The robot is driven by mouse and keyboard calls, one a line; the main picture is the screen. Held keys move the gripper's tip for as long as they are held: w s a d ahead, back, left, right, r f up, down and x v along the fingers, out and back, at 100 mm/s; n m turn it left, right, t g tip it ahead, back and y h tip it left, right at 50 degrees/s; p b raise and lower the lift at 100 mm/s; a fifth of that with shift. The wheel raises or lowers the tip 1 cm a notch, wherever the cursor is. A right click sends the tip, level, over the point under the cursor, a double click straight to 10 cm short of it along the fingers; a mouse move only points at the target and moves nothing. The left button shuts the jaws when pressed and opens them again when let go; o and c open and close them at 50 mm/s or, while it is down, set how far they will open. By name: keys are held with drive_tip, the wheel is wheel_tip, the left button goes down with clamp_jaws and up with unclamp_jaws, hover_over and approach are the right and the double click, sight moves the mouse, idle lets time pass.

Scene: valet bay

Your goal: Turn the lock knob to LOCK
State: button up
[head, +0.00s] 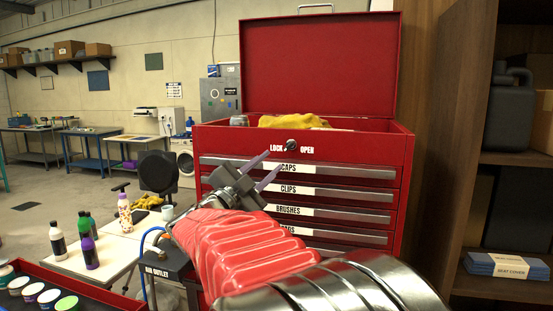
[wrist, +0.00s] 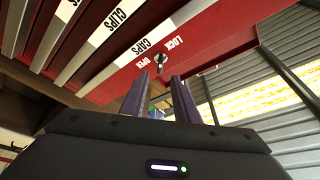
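The lock knob (head: 291,147) is a small dark round knob on the front of the red tool chest (head: 222,138), above the CAPS drawer. The word LOCK is printed at its left and OPEN at its right. I cannot tell which way the knob points. In the wrist view the knob (wrist: 159,59) shows just beyond the fingertips, roughly in line with the gap between them. My gripper (head: 273,161) is open and empty, in front of the chest, a little below and left of the knob. Its two purple fingers (wrist: 160,76) are apart and appear clear of the knob.
The chest lid stands raised, with a yellow cloth (head: 293,121) in the top. Labelled drawers with steel handles lie below the knob. A wooden shelf unit (head: 450,120) stands close on the right. Bottles (head: 57,240) stand on a low table at the left.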

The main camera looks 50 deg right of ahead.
drive_tip(key=v, duration=0.4)
drive_tip(key=shift+a+f, duration=0.15)
drive_tip(key=shift+a, duration=0.15)
drive_tip(key=shift+w, duration=0.1)
